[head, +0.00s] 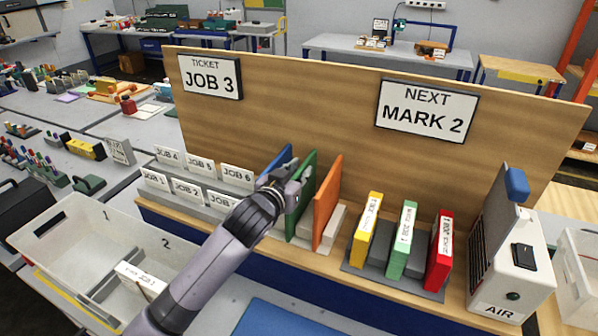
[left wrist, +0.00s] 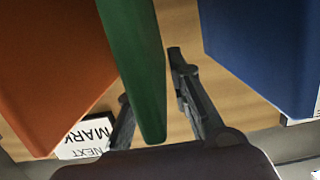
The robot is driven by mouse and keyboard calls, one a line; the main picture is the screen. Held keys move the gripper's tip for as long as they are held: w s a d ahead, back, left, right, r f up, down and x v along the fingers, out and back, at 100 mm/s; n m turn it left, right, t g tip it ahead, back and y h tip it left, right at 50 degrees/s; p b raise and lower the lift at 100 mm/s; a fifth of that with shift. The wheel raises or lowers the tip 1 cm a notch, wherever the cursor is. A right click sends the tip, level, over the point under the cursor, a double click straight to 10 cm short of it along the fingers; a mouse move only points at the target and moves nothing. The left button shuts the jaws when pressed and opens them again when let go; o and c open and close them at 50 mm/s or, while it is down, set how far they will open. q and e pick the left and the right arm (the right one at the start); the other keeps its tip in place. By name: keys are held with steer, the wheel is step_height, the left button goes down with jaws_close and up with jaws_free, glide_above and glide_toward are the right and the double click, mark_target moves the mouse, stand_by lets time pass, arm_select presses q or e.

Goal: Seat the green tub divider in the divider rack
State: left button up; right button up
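The green tub divider (head: 301,196) stands upright between a blue divider (head: 278,165) and an orange divider (head: 326,203) in the divider rack (head: 304,228). Whether its lower edge is fully down in a slot is not clear. My left gripper (head: 292,186) is at the green divider's upper near part. In the left wrist view, the green divider (left wrist: 138,70) lies between the two fingers of my left gripper (left wrist: 150,80). The fingers are apart, with a gap visible on the right finger's side. The blue (left wrist: 262,45) and orange (left wrist: 50,70) dividers flank it. My right gripper is not in view.
A wooden board with signs (head: 310,115) rises behind the rack. Job cards (head: 200,180) stand left, and coloured binders (head: 403,240) and an AIR unit (head: 510,260) right. A white tub (head: 60,235) is at front left. Neighbouring dividers leave little side room.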

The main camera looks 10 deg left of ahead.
arm_select(q)
steer(key=shift+o, duration=0.7)
steer(key=shift+r, duration=0.1)
steer(key=shift+s, duration=0.1)
steer(key=b+v, duration=0.2)
steer(key=v, duration=1)
